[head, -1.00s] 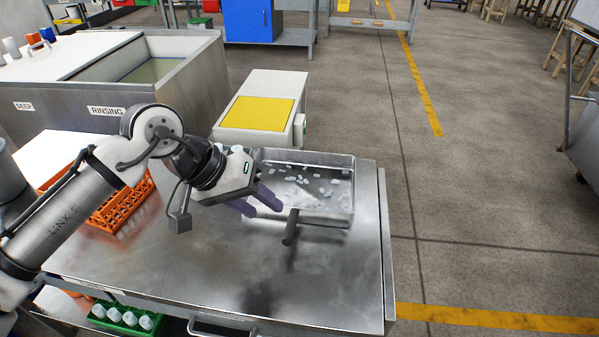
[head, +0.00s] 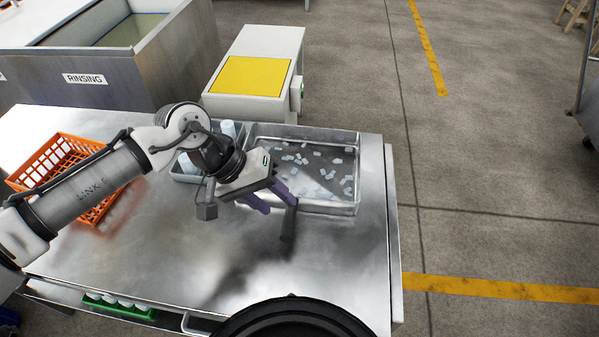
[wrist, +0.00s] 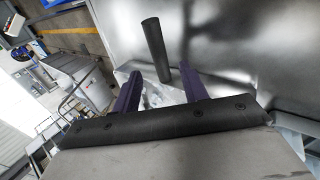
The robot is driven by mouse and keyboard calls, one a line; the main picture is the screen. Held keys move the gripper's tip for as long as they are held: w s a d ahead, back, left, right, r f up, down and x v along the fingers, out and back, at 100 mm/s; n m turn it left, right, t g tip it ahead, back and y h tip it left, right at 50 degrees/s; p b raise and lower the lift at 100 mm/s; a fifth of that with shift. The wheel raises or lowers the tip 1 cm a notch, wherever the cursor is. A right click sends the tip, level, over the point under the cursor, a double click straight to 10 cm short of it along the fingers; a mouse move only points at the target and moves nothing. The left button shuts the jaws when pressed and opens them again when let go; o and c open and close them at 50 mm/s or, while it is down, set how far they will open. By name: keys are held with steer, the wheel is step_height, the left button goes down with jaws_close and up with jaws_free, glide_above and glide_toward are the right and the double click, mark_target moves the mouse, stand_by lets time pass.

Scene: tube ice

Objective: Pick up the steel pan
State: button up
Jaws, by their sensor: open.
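The steel pan (head: 335,208) is a shallow rectangular tray with scattered pale ice pieces in it, at the back right of the steel table. A dark cylindrical handle (head: 287,224) juts from its front side; I cannot tell whether it is fixed to the pan. My gripper (head: 282,208) is open and empty, its purple fingers pointing down at the pan's front left, close to the handle. In the wrist view the handle (wrist: 154,48) shows between and beyond the fingertips (wrist: 162,72), apart from them. My gripper hides part of the pan's left front.
An orange crate (head: 58,165) stands at the table's left. A container with white cylinders (head: 228,130) sits left of the pan, partly behind my arm. A white box with a yellow top (head: 250,77) stands behind the table. The table's front middle (head: 180,270) is clear.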

mark_target(287, 211)
steer(key=shift+x, duration=3)
steer(key=shift+c, duration=0.4)
steer(key=shift+w, duration=0.1)
jaws_close()
